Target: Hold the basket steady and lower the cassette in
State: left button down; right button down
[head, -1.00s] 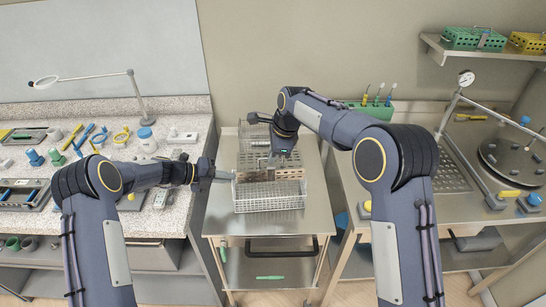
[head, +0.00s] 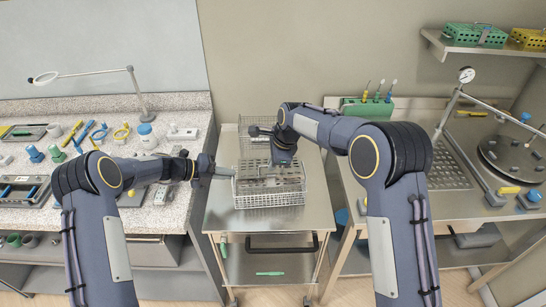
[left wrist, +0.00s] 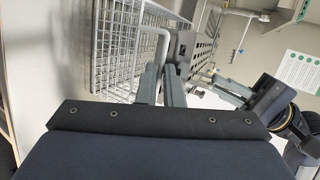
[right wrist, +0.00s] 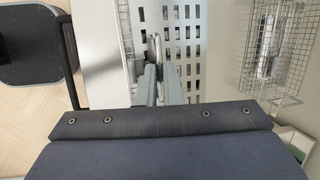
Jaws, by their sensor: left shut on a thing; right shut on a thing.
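The wire basket (head: 270,200) stands on the steel cart. My left gripper (head: 222,171) is at its left side, and in the left wrist view the fingers (left wrist: 162,82) are shut on the wire handle (left wrist: 164,42) of the basket (left wrist: 118,45). The perforated cassette (head: 256,174) is within the outline of the basket, roughly level. My right gripper (head: 279,170) is above it, and in the right wrist view the fingers (right wrist: 156,84) are shut on a grip of the cassette (right wrist: 188,38). Whether the cassette touches the basket floor is hidden.
A second wire basket (head: 252,127) stands at the back of the cart (head: 225,218). The cart top in front of the basket is clear. A cluttered stone-topped bench (head: 175,150) is on the left, and a steel bench with a perforated plate (head: 447,172) is on the right.

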aim_at(273, 178)
jog(key=shift+f, duration=3.7)
jog(key=c, duration=1.5)
grip_release()
jog(key=shift+f, duration=0.1)
jog(key=shift+r, duration=4.05)
